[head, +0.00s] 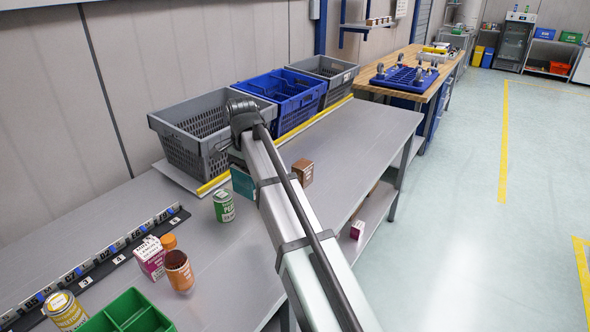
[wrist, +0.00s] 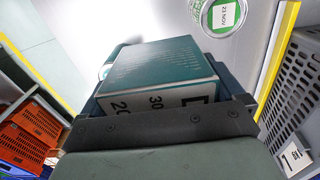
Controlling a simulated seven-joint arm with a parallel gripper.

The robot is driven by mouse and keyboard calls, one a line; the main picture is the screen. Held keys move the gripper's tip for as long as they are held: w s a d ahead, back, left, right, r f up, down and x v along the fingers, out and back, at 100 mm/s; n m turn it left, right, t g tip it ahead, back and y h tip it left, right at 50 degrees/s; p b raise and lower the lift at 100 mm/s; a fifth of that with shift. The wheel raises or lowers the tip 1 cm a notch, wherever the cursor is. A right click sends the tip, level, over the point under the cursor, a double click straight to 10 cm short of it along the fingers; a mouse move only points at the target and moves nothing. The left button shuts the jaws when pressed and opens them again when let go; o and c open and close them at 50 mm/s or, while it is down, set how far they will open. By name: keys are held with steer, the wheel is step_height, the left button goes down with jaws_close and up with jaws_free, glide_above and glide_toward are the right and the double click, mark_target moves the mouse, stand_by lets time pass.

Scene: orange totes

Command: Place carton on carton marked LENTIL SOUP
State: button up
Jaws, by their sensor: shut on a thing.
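A teal carton (wrist: 160,70) with a white printed side is between the jaws of my gripper (wrist: 168,85), which is shut on it. In the head view the teal carton (head: 243,183) shows partly behind my arm, over the grey table; the arm hides most of the gripper there. A brown carton (head: 303,172) stands on the table just right of my arm. A white and magenta carton (head: 150,258) stands at the front left. I cannot read LENTIL SOUP on any carton.
A green can (head: 223,206) stands left of the teal carton; a can lid (wrist: 225,15) shows in the wrist view. A grey crate (head: 185,150) and a blue crate (head: 285,98) line the back.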

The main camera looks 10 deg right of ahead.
steer(key=w+d+r, duration=0.4)
steer(key=w+d, duration=0.6)
steer(key=w, duration=0.2)
glide_above(303, 163)
steer(key=shift+n, duration=0.3)
steer(key=shift+s+a+f, duration=0.1)
steer(key=shift+f, duration=3.7)
steer(key=o, duration=0.8)
steer(key=shift+f, duration=0.15)
steer(key=shift+c, duration=0.2)
steer(key=shift+o, duration=0.4)
steer(key=shift+r, duration=0.4)
step_height(303, 163, up, 12)
steer(key=shift+f, duration=0.25)
